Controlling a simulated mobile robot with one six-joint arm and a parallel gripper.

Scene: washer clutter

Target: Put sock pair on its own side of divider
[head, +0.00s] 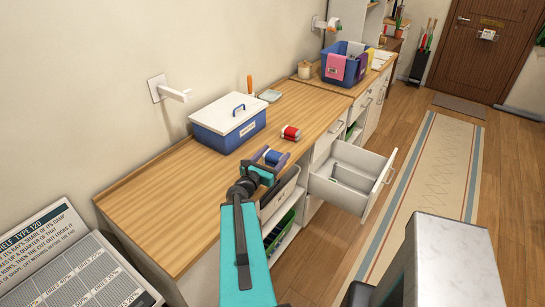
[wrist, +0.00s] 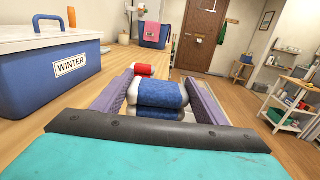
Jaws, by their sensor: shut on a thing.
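My gripper (head: 271,158) is shut on a rolled blue sock pair (wrist: 160,94) with pale ends. It holds the pair near the counter's front edge. The fingers (wrist: 162,106) lie on both sides of it in the wrist view. A red rolled sock pair (head: 290,132) lies on the wooden counter just beyond, and it also shows in the wrist view (wrist: 144,70). An open white drawer (head: 380,192) sticks out below the counter, right of my gripper. A low divider (head: 352,174) crosses its inside. I cannot see clearly what lies in its compartments.
A blue box with a white lid (head: 228,122), labelled WINTER, stands on the counter (head: 160,178) to the left. A blue basket with cloths (head: 342,66) stands farther back. Below the counter are shelves with a green bin (head: 280,230). Floor and a rug (head: 432,170) lie right of the drawer.

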